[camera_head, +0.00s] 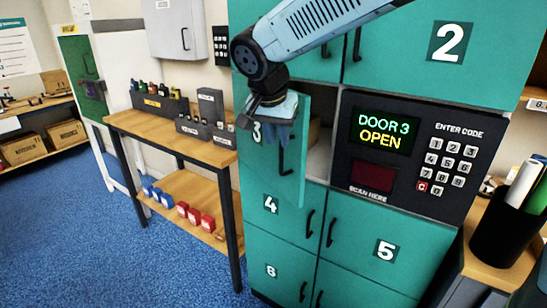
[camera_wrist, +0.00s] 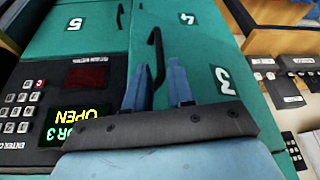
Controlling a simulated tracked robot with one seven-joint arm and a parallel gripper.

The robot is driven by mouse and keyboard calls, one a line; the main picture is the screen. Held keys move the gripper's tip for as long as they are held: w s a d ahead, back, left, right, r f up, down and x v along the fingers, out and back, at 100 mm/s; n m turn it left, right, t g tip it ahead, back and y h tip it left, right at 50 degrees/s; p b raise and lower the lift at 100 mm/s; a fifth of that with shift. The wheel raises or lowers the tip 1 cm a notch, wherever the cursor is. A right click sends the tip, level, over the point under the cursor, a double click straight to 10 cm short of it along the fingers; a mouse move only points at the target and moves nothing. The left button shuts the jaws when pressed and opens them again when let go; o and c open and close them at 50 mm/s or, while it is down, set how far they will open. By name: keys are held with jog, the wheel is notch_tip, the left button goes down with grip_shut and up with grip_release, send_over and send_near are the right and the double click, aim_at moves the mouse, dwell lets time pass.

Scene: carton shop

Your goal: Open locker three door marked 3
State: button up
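The teal locker door marked 3 (camera_head: 292,185) stands ajar, swung out with its right edge away from the frame. A light interior (camera_head: 321,150) shows beside it. The door's black handle (camera_head: 283,157) is upright near its free edge. My gripper (camera_head: 277,128) is at the upper part of this door. In the wrist view, which is upside down, my gripper (camera_wrist: 161,85) has its two blue fingers apart with the handle (camera_wrist: 156,58) between them. I see gaps beside the handle. The 3 label (camera_wrist: 222,80) is to the right.
The keypad panel (camera_head: 405,153) right of the opening reads "DOOR 3 OPEN". Doors 4 (camera_head: 275,228) and 5 (camera_head: 375,270) below are closed. A wooden bench (camera_head: 180,130) with dark bins stands at left. A pen cup (camera_head: 505,230) is at right. Blue floor in front left is clear.

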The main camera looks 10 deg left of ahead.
aim_at(281, 151)
jog(key=x, duration=0.8)
jog(key=shift+f, duration=0.15)
grip_shut()
